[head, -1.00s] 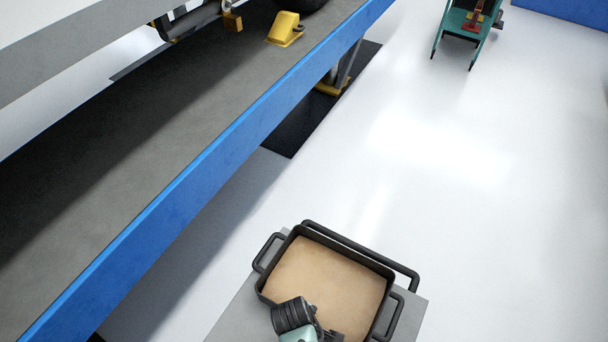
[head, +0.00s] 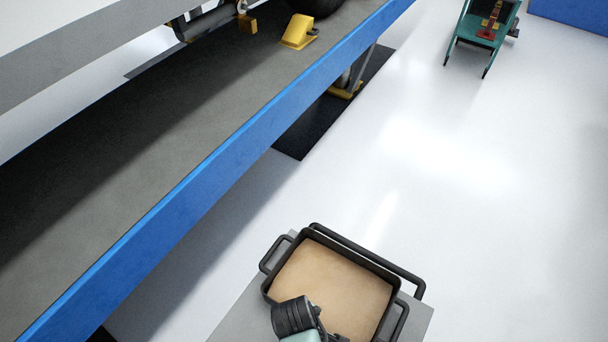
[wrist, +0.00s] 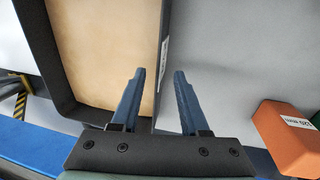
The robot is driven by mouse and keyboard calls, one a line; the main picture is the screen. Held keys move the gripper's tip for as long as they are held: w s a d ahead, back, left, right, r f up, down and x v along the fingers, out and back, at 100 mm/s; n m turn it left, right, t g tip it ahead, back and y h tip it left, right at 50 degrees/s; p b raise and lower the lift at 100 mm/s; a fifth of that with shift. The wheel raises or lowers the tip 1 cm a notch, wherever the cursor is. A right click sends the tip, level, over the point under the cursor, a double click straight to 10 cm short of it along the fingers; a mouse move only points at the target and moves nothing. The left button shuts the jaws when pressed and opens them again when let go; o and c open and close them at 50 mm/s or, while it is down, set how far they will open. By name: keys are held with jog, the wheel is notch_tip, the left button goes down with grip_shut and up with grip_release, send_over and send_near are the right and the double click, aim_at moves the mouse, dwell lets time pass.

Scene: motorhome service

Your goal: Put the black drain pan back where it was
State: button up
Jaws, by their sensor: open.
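The black drain pan (head: 276,297) has a tan inside and side handles. It sits on a grey surface in front of me, low in the head view. In the wrist view the pan's dark wall (wrist: 163,45) runs up between the two blue fingers of my gripper (wrist: 160,75). The fingers are apart and open; whether they touch the wall I cannot tell. In the head view my wrist covers the pan's near edge and the fingertips are hard to make out.
A blue-edged lift platform (head: 190,200) with a yellow wheel chock (head: 298,32) lies at the left. A teal cart (head: 480,28) stands at the far right. An orange block (wrist: 285,133) lies right of the gripper. The white floor between is clear.

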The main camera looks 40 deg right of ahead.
notch_tip(320, 180, up, 7)
jog(key=a, duration=0.1)
jog(key=shift+s, duration=0.3)
jog(key=shift+a+r, duration=0.1)
jog(key=w+r+m+t+h, duration=0.1)
jog(key=w+r+t, duration=0.7)
jog(key=w+r, duration=0.95)
jog(key=w+a+r+m+t, duration=0.1)
jog(key=w+r+t, duration=0.2)
jog(key=r, duration=0.5)
jog(key=w+a+r+t, duration=0.1)
jog(key=w+r+t, duration=0.15)
jog(key=r, duration=0.65)
jog(key=s+a+r+m+t+y, duration=0.1)
jog(key=s+a+r+t, duration=0.2)
jog(key=r, duration=0.9)
jog(key=a+r+t, duration=0.3)
jog(key=r+t, duration=0.2)
jog(key=r, duration=0.7)
jog(key=s+a+r+t+y, duration=0.1)
jog(key=s+r+t, duration=0.1)
jog(key=s+r, duration=0.3)
jog(key=s+a+r+m+t, duration=0.1)
jog(key=s+a+r+t, duration=0.1)
jog(key=s+r, duration=0.3)
notch_tip(320, 180, up, 3)
jog(key=shift+a+r+t+y, duration=0.15)
jog(key=shift+a+t+y, duration=0.2)
jog(key=shift+t, duration=0.2)
